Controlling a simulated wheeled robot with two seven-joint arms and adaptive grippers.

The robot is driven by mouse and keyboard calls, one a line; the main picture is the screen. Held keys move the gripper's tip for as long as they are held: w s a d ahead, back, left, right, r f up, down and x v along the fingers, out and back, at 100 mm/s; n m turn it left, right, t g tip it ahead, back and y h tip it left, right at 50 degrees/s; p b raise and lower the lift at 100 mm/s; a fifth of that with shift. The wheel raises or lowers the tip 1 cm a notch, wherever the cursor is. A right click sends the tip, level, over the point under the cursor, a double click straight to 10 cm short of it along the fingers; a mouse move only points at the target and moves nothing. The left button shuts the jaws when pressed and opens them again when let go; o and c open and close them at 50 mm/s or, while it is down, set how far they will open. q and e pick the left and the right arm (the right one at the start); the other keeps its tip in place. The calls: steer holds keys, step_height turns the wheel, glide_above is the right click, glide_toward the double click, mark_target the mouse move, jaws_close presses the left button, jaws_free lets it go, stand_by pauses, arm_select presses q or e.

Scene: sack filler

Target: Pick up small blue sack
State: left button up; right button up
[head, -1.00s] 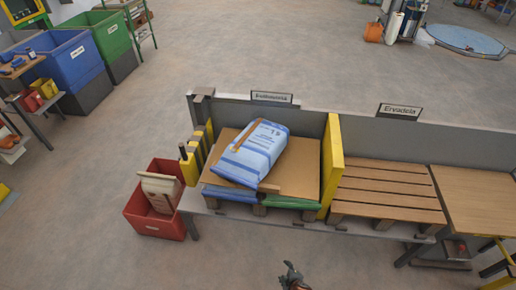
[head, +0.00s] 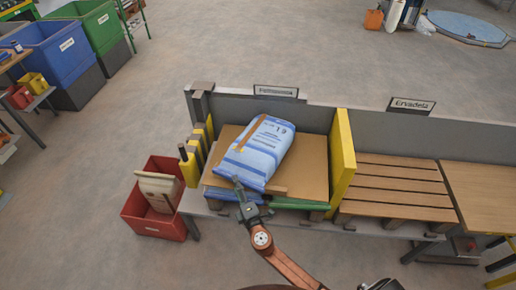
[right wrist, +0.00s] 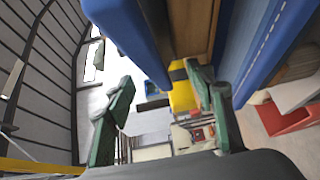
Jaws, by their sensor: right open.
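The small blue sack (head: 258,152) lies tilted on a cardboard sheet (head: 302,167) on top of the stack, between the yellow post and the yellow board. An orange-brown strip crosses its upper left part. My right gripper (head: 241,190) is at the front edge of the stack, by the sack's lower left end, and it is open. In the right wrist view its two green fingers (right wrist: 160,92) are spread apart with nothing held between them. Blue surfaces lie close above and beside the fingers there; I cannot tell which sack they belong to. My left gripper is not in view.
Blue and green sacks (head: 299,203) lie under the cardboard. A yellow board (head: 343,165) stands right of the stack, with an empty slatted pallet (head: 398,186) beyond it. A red crate (head: 152,222) holding a pale sack stands at the left. A grey back wall (head: 384,138) runs behind.

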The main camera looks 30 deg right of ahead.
steer(key=w, duration=0.2)
steer(key=w+d, duration=0.1)
steer(key=shift+w+d+r, duration=0.1)
steer(key=shift+w, duration=0.65)
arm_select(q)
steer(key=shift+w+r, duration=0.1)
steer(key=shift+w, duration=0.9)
arm_select(e)
steer(key=shift+c, duration=0.7)
steer(key=c, duration=0.6)
jaws_close()
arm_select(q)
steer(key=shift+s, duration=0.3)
arm_select(e)
steer(key=shift+r, duration=0.1)
